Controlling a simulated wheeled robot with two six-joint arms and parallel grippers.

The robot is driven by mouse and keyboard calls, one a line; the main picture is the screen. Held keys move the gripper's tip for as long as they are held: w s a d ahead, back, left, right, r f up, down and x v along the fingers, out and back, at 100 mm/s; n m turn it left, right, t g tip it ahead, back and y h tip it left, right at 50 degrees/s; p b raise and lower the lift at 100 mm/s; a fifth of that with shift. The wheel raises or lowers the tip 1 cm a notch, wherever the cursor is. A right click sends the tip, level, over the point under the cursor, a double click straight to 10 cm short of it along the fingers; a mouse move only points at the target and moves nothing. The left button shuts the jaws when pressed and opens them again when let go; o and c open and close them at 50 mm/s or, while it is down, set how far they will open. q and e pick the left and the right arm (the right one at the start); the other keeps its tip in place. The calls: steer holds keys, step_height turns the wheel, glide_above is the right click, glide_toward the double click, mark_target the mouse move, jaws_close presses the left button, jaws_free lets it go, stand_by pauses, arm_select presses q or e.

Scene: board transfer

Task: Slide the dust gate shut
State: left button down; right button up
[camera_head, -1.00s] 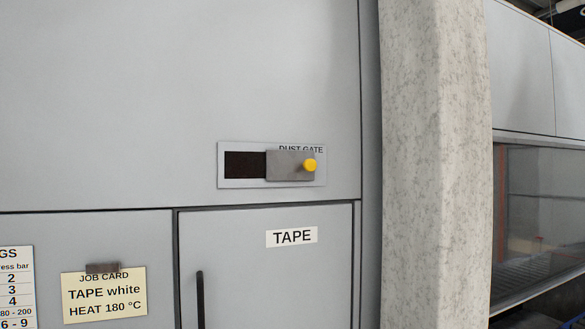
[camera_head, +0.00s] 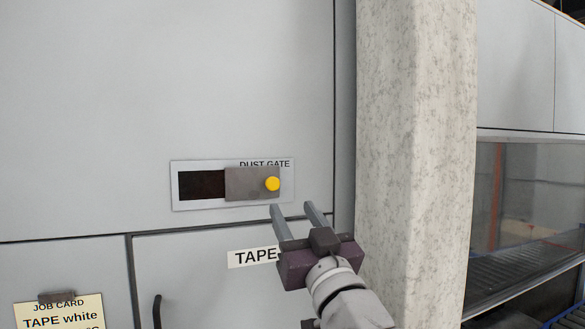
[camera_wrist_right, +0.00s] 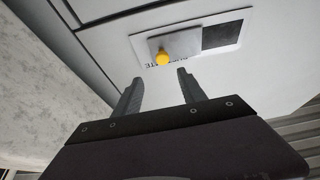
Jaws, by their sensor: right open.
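The dust gate's light frame (camera_head: 177,165) is set in the grey cabinet wall, left of the middle in the head view. Its grey sliding plate (camera_head: 240,182) covers the right part, and a dark opening (camera_head: 202,185) shows on the left. A yellow knob (camera_head: 272,184) sticks out near the plate's right end. My right gripper (camera_head: 293,207) is open and empty, just below and right of the knob. In the right wrist view, the view is upside down; the knob (camera_wrist_right: 163,58) lies beyond and between the two fingertips (camera_wrist_right: 160,76), apart from them. My left gripper is not in view.
A speckled pale pillar (camera_head: 410,150) stands to the right of the gate and my right arm. The TAPE door (camera_head: 200,285) with a dark handle (camera_head: 157,312) is below. A job card (camera_head: 60,312) hangs at lower left. The wall around the gate is flat.

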mark_target(274, 186)
steer(key=p+x, duration=0.6)
steer(key=x, duration=0.2)
steer(key=shift+w+a, duration=0.65)
steer(key=shift+d, duration=0.15)
jaws_close()
stand_by(0.6)
